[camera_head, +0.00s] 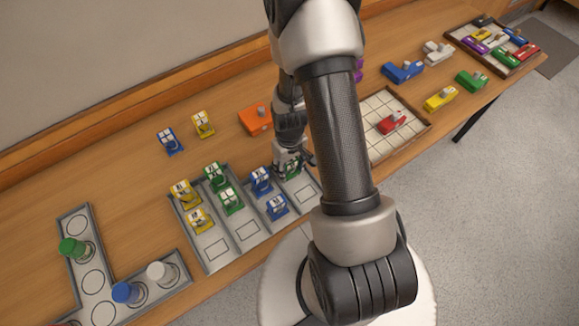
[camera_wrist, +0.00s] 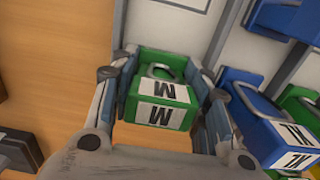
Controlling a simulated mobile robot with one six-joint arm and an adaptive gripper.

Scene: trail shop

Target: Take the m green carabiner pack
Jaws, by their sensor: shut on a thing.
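The green carabiner pack (camera_wrist: 170,93) sits between my fingers in the wrist view, with white labels marked M and a grey carabiner on it. My gripper (camera_wrist: 165,68) is shut on it, one finger on each side. In the head view my gripper (camera_head: 289,164) is over the far right end of the grey tray (camera_head: 207,266), and the arm covers part of this area. Whether the pack touches the surface below is unclear. Two other green packs (camera_head: 215,176) (camera_head: 231,200) stand in the tray.
Blue packs (camera_head: 261,180) stand close to my gripper; they also show at right in the wrist view (camera_wrist: 255,118). Yellow packs (camera_head: 184,193) stand farther left. An orange block (camera_head: 255,120) lies behind. A gridded tray (camera_head: 378,107) with a red item is to the right.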

